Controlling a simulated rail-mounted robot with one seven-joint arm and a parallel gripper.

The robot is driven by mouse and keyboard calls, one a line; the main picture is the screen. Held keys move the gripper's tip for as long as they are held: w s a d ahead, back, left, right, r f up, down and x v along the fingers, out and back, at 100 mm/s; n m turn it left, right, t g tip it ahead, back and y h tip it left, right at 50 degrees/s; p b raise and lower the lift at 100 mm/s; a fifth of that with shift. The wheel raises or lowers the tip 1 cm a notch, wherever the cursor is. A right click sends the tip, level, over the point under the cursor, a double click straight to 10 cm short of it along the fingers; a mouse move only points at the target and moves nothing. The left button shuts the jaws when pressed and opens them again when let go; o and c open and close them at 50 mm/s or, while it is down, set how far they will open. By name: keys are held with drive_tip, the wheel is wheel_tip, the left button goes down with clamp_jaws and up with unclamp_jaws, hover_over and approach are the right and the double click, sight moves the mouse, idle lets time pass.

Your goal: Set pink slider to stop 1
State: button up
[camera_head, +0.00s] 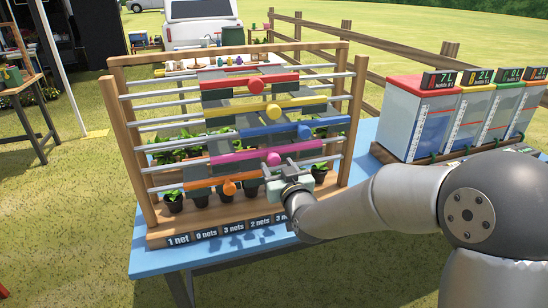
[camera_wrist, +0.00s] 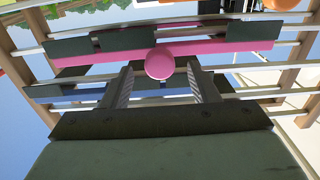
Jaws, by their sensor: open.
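The pink slider (camera_head: 236,157) is a long bar on the rails of a wooden frame, with a round pink knob (camera_head: 273,159) near its right part. In the wrist view, the pink bar (camera_wrist: 225,48) runs across the upper part, with its knob (camera_wrist: 160,63) in the middle. My gripper (camera_head: 284,163) is in front of the frame at the pink slider's height. In the wrist view, my gripper (camera_wrist: 160,70) is open, with one finger on each side of the knob and visible gaps between. Whether the fingertips reach past the knob is unclear.
Red (camera_head: 250,84), yellow (camera_head: 265,107), blue (camera_head: 275,132) and orange (camera_head: 229,187) sliders share the frame (camera_head: 127,140). Number labels (camera_head: 206,234) line its base, with potted plants behind. Several containers with displays (camera_head: 415,115) stand right on the blue table (camera_head: 150,262).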

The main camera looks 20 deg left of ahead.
sight(275, 162)
drive_tip(key=shift+x, duration=2.1)
